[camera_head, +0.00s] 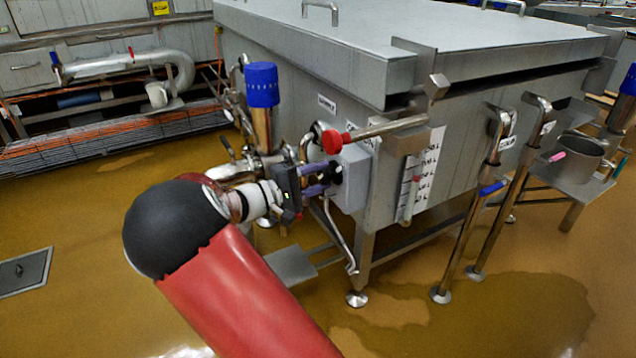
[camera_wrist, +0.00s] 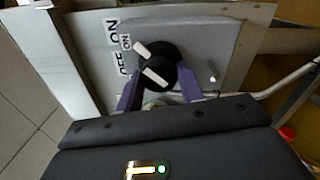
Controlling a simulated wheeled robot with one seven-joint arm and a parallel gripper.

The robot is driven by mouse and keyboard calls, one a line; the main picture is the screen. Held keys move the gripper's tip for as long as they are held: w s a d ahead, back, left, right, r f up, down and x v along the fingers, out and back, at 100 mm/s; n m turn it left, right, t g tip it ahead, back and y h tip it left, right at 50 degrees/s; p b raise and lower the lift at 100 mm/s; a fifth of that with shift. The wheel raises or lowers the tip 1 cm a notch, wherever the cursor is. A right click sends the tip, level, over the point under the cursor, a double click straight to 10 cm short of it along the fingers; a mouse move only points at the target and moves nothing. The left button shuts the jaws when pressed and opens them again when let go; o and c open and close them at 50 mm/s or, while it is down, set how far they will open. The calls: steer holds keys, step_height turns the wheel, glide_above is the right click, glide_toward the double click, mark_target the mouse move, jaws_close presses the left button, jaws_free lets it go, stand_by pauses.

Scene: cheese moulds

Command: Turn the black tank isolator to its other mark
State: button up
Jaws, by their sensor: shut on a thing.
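The black isolator knob (camera_wrist: 168,60) is on the face of a grey box (camera_wrist: 215,40) in the wrist view. It has two white bars on it, slanting to the upper left. White labels with black letters (camera_wrist: 122,62) stand beside it on the left; their wording is hard to read at this angle. My gripper (camera_wrist: 160,74) has its purple fingers on either side of the knob, shut on it. In the head view my gripper (camera_head: 316,180) reaches the grey box (camera_head: 353,182) on the tank's corner; the knob (camera_head: 335,172) is partly hidden by the fingers.
The steel tank (camera_head: 290,80) stands behind the box. A red-ended valve handle (camera_head: 332,141) sits just above my gripper, and a blue-topped valve (camera_head: 262,85) with pipes stands close on its left. A level gauge (camera_head: 408,190) is to the right. Open floor (camera_head: 70,215) lies at left.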

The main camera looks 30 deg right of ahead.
stand_by(0.4)
steer(key=o, duration=1)
steer(key=shift+a, duration=0.15)
steer(key=a, duration=0.7)
steer(key=shift+s+a+f, duration=0.1)
steer(key=shift+a+f, duration=0.1)
steer(key=shift+a, duration=0.15)
steer(key=shift+s+d, duration=0.1)
